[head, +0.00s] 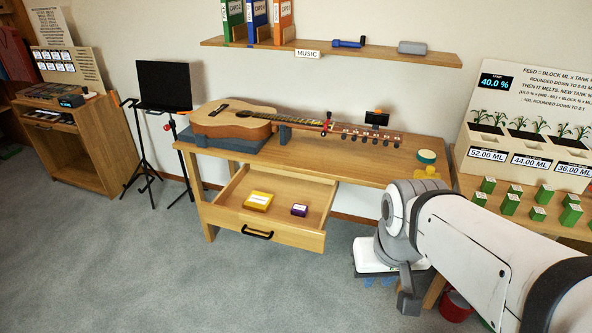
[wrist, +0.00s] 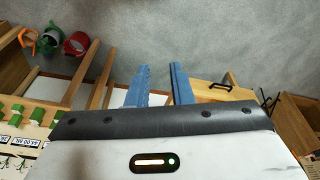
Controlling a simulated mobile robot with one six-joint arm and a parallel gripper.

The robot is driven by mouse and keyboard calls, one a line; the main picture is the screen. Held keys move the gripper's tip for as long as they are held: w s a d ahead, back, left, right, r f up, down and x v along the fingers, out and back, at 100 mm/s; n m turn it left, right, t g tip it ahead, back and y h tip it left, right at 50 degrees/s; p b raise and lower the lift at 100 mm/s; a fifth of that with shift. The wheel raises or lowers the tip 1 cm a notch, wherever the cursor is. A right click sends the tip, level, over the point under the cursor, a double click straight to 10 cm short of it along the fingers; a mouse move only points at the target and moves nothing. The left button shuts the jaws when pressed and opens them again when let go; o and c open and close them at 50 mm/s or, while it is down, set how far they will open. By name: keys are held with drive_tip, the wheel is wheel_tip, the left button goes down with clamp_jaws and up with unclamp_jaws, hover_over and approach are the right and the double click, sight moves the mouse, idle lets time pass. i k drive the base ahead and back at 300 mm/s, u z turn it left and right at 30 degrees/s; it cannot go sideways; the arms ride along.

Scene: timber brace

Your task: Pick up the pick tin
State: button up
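No label that reads "pick tin" can be made out. A small purple box (head: 299,210) with a white label lies in the open drawer (head: 262,236) of the workbench. A larger yellow box (head: 258,200) lies left of it. A round green tin-like thing with a tan top (head: 427,157) stands on the bench's right end. My gripper (wrist: 160,68) shows two blue fingers apart, with nothing between them. In the head view my gripper (head: 377,282) points down in front of the bench's right end, right of the drawer and away from the boxes.
A guitar (head: 235,120) lies on a support on the bench (head: 340,150). A music stand (head: 163,88) is left of it. A wooden stand with green blocks (head: 512,204) is at the right. A red bucket (head: 455,306) is on the floor. Floor before the drawer is clear.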

sight(297, 209)
drive_tip(key=z, duration=0.4)
drive_tip(key=k, duration=1.1)
drive_tip(key=z, duration=0.7)
drive_tip(key=i, duration=0.4)
drive_tip(key=u, duration=0.6)
drive_tip(key=i, duration=1.5)
drive_tip(key=u, duration=1.1)
drive_tip(key=i, duration=0.9)
drive_tip(key=u, duration=0.35)
drive_tip(key=k, duration=0.8)
drive_tip(key=u, duration=0.2)
drive_tip(key=i, duration=0.75)
